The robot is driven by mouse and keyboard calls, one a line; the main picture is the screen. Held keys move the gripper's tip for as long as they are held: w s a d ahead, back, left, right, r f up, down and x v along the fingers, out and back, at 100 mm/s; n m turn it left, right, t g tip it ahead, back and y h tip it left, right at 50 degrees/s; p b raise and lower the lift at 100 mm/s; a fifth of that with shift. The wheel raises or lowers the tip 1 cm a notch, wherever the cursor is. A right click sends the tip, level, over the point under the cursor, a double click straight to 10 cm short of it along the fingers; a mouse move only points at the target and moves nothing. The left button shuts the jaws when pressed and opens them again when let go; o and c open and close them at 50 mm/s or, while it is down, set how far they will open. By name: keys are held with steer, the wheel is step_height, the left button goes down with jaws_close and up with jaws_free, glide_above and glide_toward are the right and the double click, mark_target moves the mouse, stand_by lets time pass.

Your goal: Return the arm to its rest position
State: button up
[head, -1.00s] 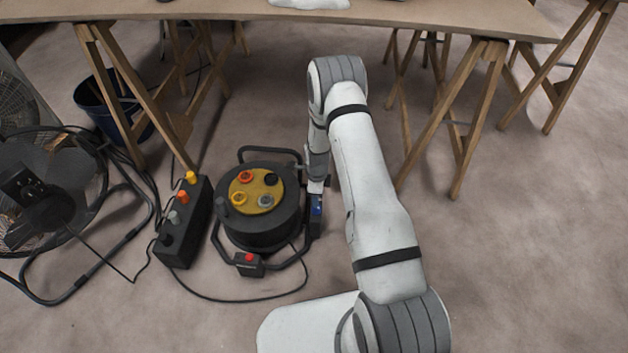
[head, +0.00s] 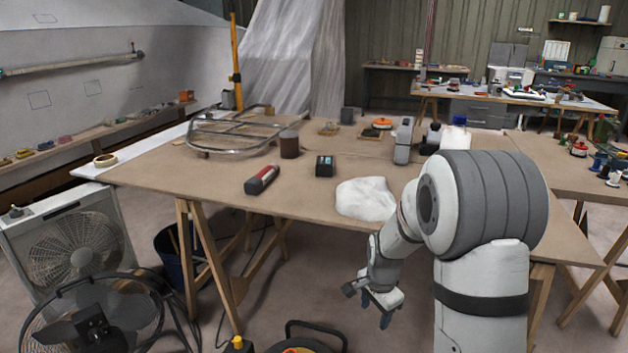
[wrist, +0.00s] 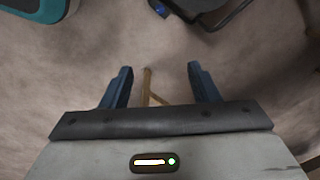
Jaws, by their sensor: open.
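My gripper (head: 377,305) hangs at the end of my folded arm, in front of the table's near edge and below the tabletop, at the right of centre in the head view. In the wrist view my gripper (wrist: 160,84) shows two blue fingers set wide apart, with nothing between them but floor and a bit of wooden trestle behind. It is open and empty.
The wooden table (head: 225,185) carries a white cloth (head: 366,198), a red and black tool (head: 262,180), a black box (head: 324,166) and a metal frame (head: 235,130). Fans (head: 75,250) stand at left. A cable reel (head: 300,346) lies low in front.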

steer(key=s+r+n+p, duration=0.4)
steer(key=s+r, duration=0.3)
steer(key=r, duration=0.4)
steer(key=s+r+n+t+p, duration=0.1)
steer(key=s+r+n+p, duration=0.3)
steer(key=r, duration=0.7)
steer(key=s+r+n+p, duration=0.3)
steer(key=s+r+p, duration=0.4)
steer(key=s+r, duration=0.4)
steer(key=shift+s+n, duration=0.4)
steer(key=shift+s, duration=0.3)
steer(key=shift+d, duration=0.1)
